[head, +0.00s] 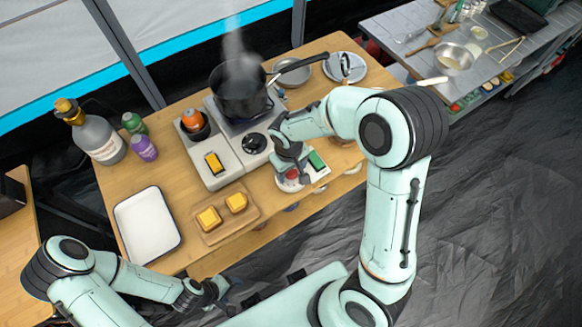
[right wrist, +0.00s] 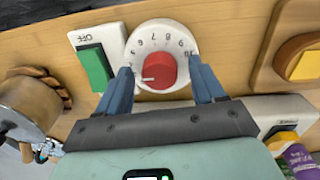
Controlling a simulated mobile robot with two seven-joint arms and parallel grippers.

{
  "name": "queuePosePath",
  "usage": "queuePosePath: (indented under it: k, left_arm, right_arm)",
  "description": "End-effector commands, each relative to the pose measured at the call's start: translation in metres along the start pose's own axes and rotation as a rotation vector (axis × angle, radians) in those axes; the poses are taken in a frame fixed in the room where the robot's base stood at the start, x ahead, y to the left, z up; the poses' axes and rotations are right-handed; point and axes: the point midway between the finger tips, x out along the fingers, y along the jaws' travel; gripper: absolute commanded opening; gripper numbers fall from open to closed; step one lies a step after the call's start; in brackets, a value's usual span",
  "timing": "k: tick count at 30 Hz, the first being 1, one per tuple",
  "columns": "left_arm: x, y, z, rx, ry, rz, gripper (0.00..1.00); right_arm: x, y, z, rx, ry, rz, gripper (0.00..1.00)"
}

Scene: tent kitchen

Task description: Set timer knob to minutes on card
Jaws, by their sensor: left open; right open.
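The timer knob (right wrist: 161,71) is red and sits on a round white dial (right wrist: 160,38) with printed numbers. A pale mark shows on the knob's left side in the right wrist view; I cannot tell exactly which number it meets. In the head view the knob (head: 291,174) is partly hidden under my right gripper (head: 287,166). In the right wrist view the right gripper (right wrist: 164,82) is open, with one blue finger on each side of the knob. I cannot tell whether they touch it. My left gripper (head: 217,291) is open and empty near the table's front edge. I make out no card.
A green OFF switch (right wrist: 96,68) is beside the dial. A steaming pot (head: 240,98) stands on the burner behind my right arm. A board with yellow blocks (head: 228,225), a white tray (head: 147,222) and bottles (head: 98,138) occupy the table's left part.

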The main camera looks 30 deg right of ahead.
Motion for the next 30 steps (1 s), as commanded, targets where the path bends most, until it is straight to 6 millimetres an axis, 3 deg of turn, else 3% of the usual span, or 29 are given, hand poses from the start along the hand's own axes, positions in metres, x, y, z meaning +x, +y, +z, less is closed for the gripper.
queuePosePath:
  k: [2, 6, 7, 30]
  left_arm:
    - [-0.0001, 0.0000, -0.0001, 0.000, 0.000, 0.000, 0.68]
    - [-0.0001, 0.0000, -0.0001, 0.000, 0.000, 0.000, 0.68]
    - [-0.0001, 0.0000, -0.0001, 0.000, 0.000, 0.000, 0.68]
    - [-0.0002, 0.0000, 0.0000, 0.000, 0.000, 0.000, 0.68]
  right_arm:
    - [-0.0002, 0.0000, 0.0001, 0.000, 0.000, 0.000, 0.65]
    - [-0.0003, -0.0001, 0.0001, 0.000, 0.000, 0.000, 0.20]
    - [-0.0003, -0.0001, 0.0001, 0.000, 0.000, 0.000, 0.13]
    - [-0.0008, -0.0002, -0.0001, 0.000, 0.000, 0.000, 0.13]
